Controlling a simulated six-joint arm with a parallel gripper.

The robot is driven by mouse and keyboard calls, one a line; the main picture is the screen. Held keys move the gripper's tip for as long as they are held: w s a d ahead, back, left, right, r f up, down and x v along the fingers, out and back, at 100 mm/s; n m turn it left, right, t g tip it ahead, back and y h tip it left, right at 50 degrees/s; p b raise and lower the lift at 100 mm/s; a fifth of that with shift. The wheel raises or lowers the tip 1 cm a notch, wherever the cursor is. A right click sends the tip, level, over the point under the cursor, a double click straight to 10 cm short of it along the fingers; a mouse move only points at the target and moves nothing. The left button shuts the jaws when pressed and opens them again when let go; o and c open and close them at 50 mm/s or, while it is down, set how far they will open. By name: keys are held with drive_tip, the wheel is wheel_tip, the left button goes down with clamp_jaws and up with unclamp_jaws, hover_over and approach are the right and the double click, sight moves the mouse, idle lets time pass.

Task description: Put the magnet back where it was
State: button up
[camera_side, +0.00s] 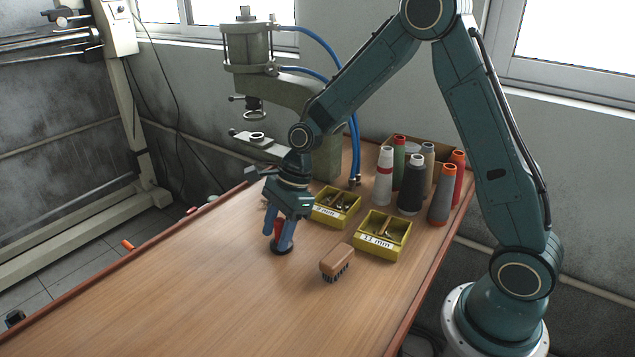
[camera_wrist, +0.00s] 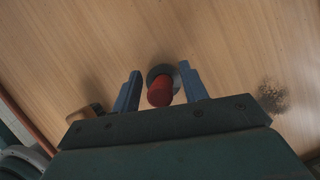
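The magnet appears to be the piece with a red handle (camera_side: 279,227) and a dark round base (camera_side: 281,248) standing on the wooden table. In the wrist view its red handle (camera_wrist: 160,92) shows in front of the dark base (camera_wrist: 161,70). My gripper (camera_side: 279,240) is low over the table with its blue fingers on either side of the handle. In the wrist view my gripper (camera_wrist: 160,68) is open, with a gap between each finger and the red handle. The fingers partly hide the magnet in the side view.
A wooden brush (camera_side: 337,262) lies right of my gripper. Yellow bins labelled 11 mm (camera_side: 376,252) and 9 mm (camera_side: 322,221) stand behind, near thread cones (camera_side: 411,185) and a pneumatic press (camera_side: 300,98). A dark speckled patch (camera_wrist: 272,95) lies on the table (camera_side: 190,285), whose front left is clear.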

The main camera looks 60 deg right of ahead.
drive_tip(key=shift+r, duration=0.1)
drive_tip(key=v, duration=1.2)
drive_tip(key=shift+r, duration=0.1)
idle(0.7)
drive_tip(key=s+r+n+t+h, duration=0.2)
drive_tip(key=s+r+n, duration=0.1)
drive_tip(key=s+n, duration=0.7)
drive_tip(key=s+r+n+t+h, duration=0.2)
drive_tip(key=s+r+n, duration=0.2)
drive_tip(key=s+n, duration=0.7)
drive_tip(key=s, duration=0.2)
drive_tip(key=shift+s+d+r+n, duration=0.3)
drive_tip(key=shift+d+r, duration=0.05)
drive_tip(key=shift+d, duration=0.05)
